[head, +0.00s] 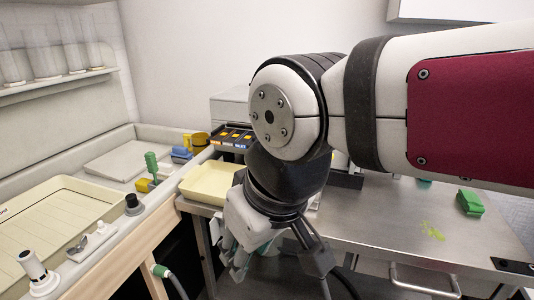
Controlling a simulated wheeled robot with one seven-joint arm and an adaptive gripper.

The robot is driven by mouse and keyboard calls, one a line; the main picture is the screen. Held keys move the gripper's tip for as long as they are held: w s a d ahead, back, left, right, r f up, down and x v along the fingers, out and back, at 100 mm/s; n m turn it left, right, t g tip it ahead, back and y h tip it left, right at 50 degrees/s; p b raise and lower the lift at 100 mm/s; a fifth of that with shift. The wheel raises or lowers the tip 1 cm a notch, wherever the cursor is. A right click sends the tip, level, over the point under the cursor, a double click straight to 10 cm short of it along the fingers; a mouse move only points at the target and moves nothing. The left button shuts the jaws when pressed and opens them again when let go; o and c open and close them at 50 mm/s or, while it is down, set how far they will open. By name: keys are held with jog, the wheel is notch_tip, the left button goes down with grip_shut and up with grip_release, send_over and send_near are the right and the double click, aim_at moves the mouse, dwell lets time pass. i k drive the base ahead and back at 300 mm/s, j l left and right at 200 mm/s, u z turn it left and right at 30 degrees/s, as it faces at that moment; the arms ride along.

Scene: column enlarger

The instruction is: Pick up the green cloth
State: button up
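A small green block-shaped thing (470,203) lies on the right part of the steel table in the head view. It may be the green cloth, folded, but its material is hard to tell. My gripper (275,262) hangs pointing down at the table's front left, well to the left of the green thing and apart from it. My arm crosses the upper right of the view and hides part of the table. The fingertips are partly hidden or cut off, so I cannot tell how far apart they are. I see nothing green held in it.
The steel table (380,225) has a yellow-green smear (432,231) and clear room at its middle right. A cream tray (208,183) sits at its left. A sink bench (130,215) with a green-handled tool (151,163) stands farther left.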

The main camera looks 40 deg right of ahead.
aim_at(468, 199)
jog(key=z, duration=2.35)
